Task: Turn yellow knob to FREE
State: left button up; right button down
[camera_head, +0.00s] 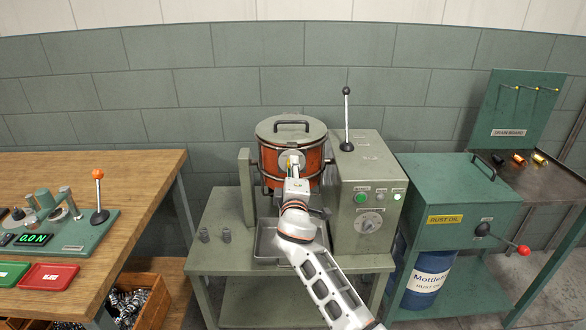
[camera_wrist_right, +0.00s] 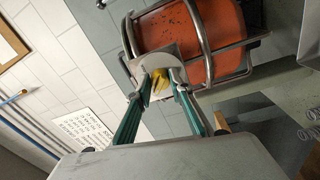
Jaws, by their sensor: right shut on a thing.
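The yellow knob (camera_wrist_right: 160,83) sits on a round pale plate (camera_wrist_right: 180,56) at the front of the red drum (camera_wrist_right: 195,35). The knob is mostly hidden by my fingers, and I cannot read any marking around it. My right gripper (camera_wrist_right: 158,80) is shut on the yellow knob, one finger on each side. In the head view, my right gripper (camera_head: 293,172) reaches up to the front of the red drum (camera_head: 270,163), covering most of the plate. My left gripper is not in view.
The drum hangs in a metal frame above a grey tray (camera_head: 262,243). A control box (camera_head: 365,235) with buttons, a dial and a tall lever (camera_head: 346,118) stands close on the right. A wooden bench (camera_head: 130,180) is on the left, a green rust oil tank (camera_head: 440,200) on the right.

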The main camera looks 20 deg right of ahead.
jog(key=c, duration=1.8)
grip_release()
jog(key=v, duration=1.2)
jog(key=s+f+m+g+y, duration=0.1)
jog(key=s+f+g+y, duration=0.3)
jog(key=f, duration=0.9)
jog(key=s+f+m+g+y, duration=0.1)
jog(key=s+f+m, duration=0.1)
jog(key=s+f, duration=0.4)
jog(key=s+f+m+g+y, duration=0.1)
jog(key=s+f+m, duration=0.2)
jog(key=s+f, duration=0.4)
jog(key=s+f+m+g+y, duration=0.1)
jog(key=s+f, duration=0.6)
jog(key=s, duration=0.7)
jog(key=shift+s+d+f+m+y, duration=0.25)
jog(key=shift+d+m+y, duration=0.15)
jog(key=shift+m, duration=0.4)
